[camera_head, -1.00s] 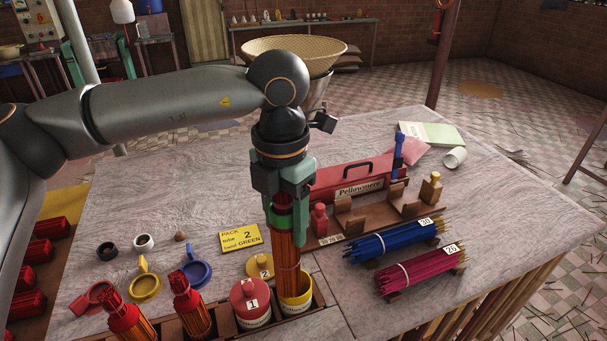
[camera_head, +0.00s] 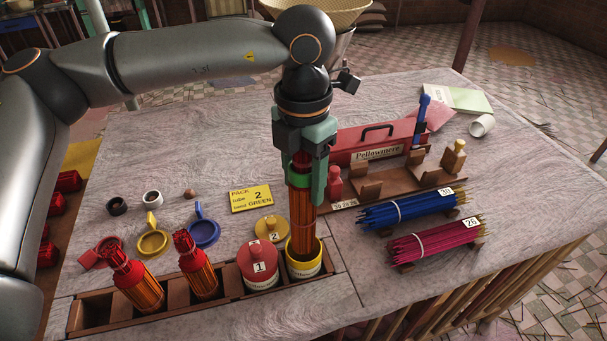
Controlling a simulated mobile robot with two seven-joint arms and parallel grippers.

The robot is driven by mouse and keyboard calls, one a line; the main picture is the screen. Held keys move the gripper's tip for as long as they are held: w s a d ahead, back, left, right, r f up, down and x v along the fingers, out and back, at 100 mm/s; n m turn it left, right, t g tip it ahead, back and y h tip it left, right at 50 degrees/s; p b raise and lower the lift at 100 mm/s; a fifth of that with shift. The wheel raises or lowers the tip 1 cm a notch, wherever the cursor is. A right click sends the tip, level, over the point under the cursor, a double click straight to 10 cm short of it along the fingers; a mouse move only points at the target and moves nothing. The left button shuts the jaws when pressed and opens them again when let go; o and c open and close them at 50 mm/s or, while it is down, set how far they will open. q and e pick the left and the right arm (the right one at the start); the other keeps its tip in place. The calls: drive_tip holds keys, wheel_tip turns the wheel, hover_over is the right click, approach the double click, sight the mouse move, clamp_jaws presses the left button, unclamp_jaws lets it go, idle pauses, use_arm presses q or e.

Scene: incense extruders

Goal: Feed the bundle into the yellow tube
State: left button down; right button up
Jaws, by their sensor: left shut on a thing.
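My left gripper (camera_head: 305,172) is shut on a bundle of orange-brown sticks (camera_head: 302,218) with red tips, held upright. Green shows around the bundle's upper part at the fingers; I cannot tell how much of it is a band. The yellow tube (camera_head: 304,270) stands in the rack directly below. The bundle's lower end reaches into its mouth; how deep it sits is hidden. The yellow lid marked 2 (camera_head: 270,229) lies just behind the tube. My right gripper is not in view.
A red capped tube marked 1 (camera_head: 259,266) stands close left in the wooden rack (camera_head: 88,316). Two red-topped bundles (camera_head: 139,288) lean further left. Blue sticks (camera_head: 405,209) and magenta sticks (camera_head: 432,241) lie right. A yellow card (camera_head: 251,198) reads tube 2, band GREEN.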

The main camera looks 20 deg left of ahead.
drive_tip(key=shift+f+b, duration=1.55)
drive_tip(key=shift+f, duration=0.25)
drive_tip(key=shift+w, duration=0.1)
